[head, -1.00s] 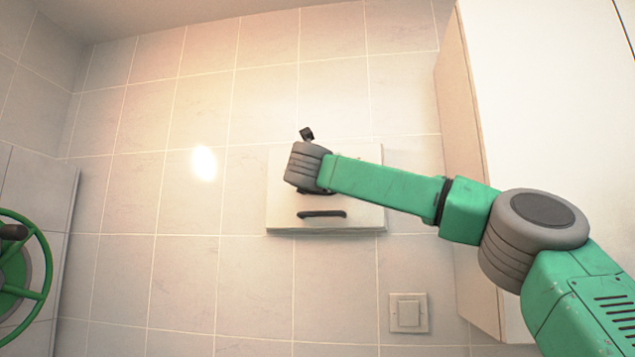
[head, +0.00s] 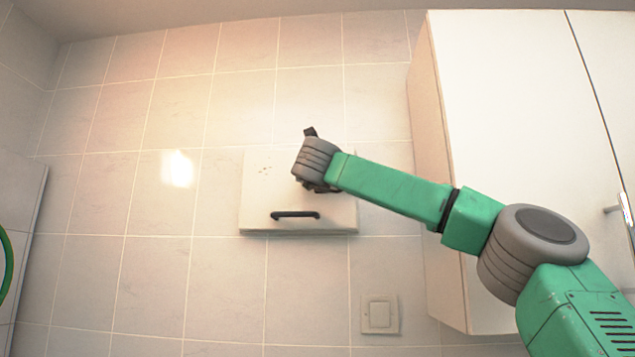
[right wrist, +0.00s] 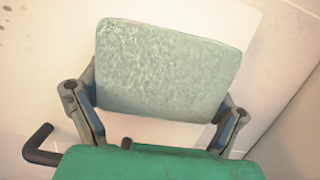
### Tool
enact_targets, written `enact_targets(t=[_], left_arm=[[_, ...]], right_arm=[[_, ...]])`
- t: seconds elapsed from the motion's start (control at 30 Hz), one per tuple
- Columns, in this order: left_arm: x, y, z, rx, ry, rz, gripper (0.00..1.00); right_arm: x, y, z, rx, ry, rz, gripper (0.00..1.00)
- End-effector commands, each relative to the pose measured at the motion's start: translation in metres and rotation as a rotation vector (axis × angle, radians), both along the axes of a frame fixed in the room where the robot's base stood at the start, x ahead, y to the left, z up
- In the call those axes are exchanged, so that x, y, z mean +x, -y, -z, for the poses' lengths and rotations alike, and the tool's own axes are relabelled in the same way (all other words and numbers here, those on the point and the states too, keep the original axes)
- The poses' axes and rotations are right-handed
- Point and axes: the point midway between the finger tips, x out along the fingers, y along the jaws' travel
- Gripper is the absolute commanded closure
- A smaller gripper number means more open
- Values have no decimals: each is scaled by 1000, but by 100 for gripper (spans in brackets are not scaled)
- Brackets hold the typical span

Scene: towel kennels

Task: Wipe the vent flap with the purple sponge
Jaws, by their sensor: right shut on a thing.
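The vent flap (head: 258,195) is a pale square panel on the tiled wall with a black bar handle (head: 296,214) near its lower edge. A few small dark specks show at its upper left. My right gripper (right wrist: 157,112) is shut on a pale grey-green sponge (right wrist: 168,65), which does not look purple in the right wrist view. In the head view my right wrist is in front of the flap's right half and the sponge is hidden. I cannot tell whether the sponge touches the flap. My left gripper is not in view.
A white wall cupboard (head: 520,120) stands out from the wall to the right of the flap. A light switch (head: 380,314) is below the flap on the right. The tiled wall (head: 130,260) left of the flap is clear. Part of a green handwheel (head: 5,262) shows at the left edge.

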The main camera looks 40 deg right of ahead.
Motion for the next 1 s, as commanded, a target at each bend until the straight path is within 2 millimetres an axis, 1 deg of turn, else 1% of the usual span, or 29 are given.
enact_targets(t=[0.03,0.3,0.4,0.5,0.67,1.0], left_arm=[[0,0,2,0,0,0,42],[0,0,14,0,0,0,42],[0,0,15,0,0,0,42],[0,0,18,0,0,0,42],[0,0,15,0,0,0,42],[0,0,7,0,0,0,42]], right_arm=[[-3,5,1,3,1,5,40],[-20,20,2,3,2,3,40],[-24,23,1,3,2,3,40],[-25,22,1,1,1,4,40],[-20,18,0,0,-1,2,40],[2,-2,0,-1,-3,2,40]])
